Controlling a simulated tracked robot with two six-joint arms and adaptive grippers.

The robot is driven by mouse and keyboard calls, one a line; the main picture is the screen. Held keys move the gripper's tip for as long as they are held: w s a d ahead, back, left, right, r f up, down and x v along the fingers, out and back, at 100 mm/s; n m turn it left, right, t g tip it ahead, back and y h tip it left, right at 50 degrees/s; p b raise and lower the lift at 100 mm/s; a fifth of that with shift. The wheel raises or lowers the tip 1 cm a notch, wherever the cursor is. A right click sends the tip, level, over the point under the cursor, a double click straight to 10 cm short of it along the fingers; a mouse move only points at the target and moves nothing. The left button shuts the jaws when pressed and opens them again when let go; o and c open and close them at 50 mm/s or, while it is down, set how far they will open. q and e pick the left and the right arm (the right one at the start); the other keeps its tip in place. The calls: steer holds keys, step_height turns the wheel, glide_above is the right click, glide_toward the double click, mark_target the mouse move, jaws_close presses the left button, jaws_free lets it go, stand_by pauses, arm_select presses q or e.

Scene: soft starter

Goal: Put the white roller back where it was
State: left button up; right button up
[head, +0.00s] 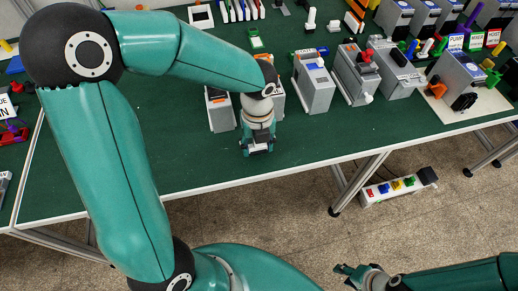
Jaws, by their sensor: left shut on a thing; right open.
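My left gripper (257,150) points down over the front part of the green table, in front of the row of grey modules. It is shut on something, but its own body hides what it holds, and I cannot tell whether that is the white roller. No white roller can be picked out for sure. A small white upright piece (310,18) stands at the back of the table, and a white round piece (427,47) is among the modules on the right. My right gripper (350,274) is open and empty, low over the floor in front of the table.
A module (457,78) sits on a pale board at right. The table's front is clear.

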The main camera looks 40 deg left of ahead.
arm_select(q)
steer(key=shift+f, duration=0.95)
steer(key=shift+f, duration=0.15)
steer(key=o, duration=1)
step_height(320, 180, up, 12)
steer(key=shift+r+p, duration=0.2)
steer(key=shift+p, duration=0.25)
